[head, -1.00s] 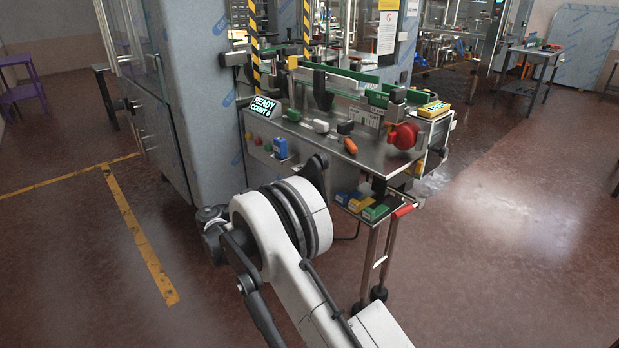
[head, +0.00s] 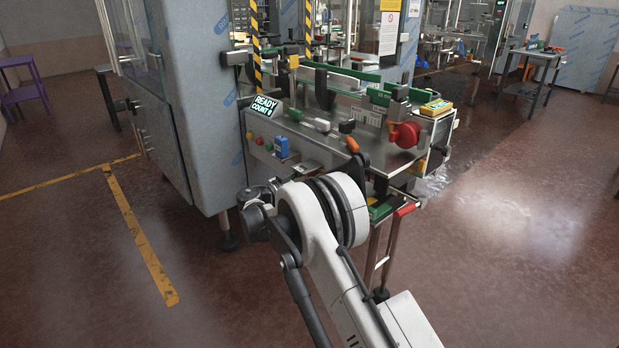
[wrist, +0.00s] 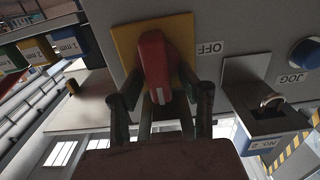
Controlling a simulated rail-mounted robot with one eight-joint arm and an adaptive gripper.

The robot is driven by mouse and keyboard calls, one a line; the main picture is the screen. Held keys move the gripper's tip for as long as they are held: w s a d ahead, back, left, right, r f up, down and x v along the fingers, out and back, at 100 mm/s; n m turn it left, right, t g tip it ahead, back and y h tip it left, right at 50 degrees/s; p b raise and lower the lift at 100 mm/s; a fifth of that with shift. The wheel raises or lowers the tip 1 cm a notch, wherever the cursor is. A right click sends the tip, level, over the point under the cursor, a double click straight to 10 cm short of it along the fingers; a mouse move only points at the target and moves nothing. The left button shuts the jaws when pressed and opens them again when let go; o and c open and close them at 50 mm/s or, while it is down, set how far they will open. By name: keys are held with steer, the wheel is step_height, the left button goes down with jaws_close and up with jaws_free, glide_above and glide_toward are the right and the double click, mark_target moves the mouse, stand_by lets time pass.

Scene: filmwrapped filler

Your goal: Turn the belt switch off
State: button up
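The belt switch (wrist: 154,62) appears in the wrist view as a red handle on a yellow plate (wrist: 183,30). An upside-down OFF label (wrist: 211,48) is printed on the panel to the right of the plate. The handle lies nearly along the picture's vertical. My gripper (wrist: 160,97) is open, with one dark finger on each side of the handle's lower end. I cannot tell whether either finger touches it. In the head view my own arm hides the gripper and the switch.
A blue JOG button (wrist: 305,53) and a key-like metal ring over a blue No. 2 tag (wrist: 270,140) are at the right. Labelled colour bins (wrist: 35,52) are at the left. In the head view, the machine table (head: 330,150) carries a red knob (head: 404,135) and an orange-handled item (head: 352,145).

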steer(key=shift+c, duration=0.5)
jaws_close()
steer(key=shift+a+n, duration=0.1)
steer(key=shift+n, duration=0.3)
steer(key=n+b, duration=0.2)
steer(key=n, duration=0.1)
steer(key=shift+w+a+f+n, duration=0.2)
steer(key=shift+n, duration=0.1)
steer(key=shift+w+a+f+n+b, duration=0.2)
steer(key=shift+n+b, duration=0.4)
steer(key=shift+n, duration=1.65)
steer(key=shift+w+a+f+n+b, duration=0.1)
steer(key=shift+f+n+b, duration=0.35)
steer(key=shift+n, duration=1.75)
steer(key=shift+w+a+f+n+b, duration=0.15)
steer(key=shift+n+b, duration=0.55)
steer(key=shift+n, duration=1.55)
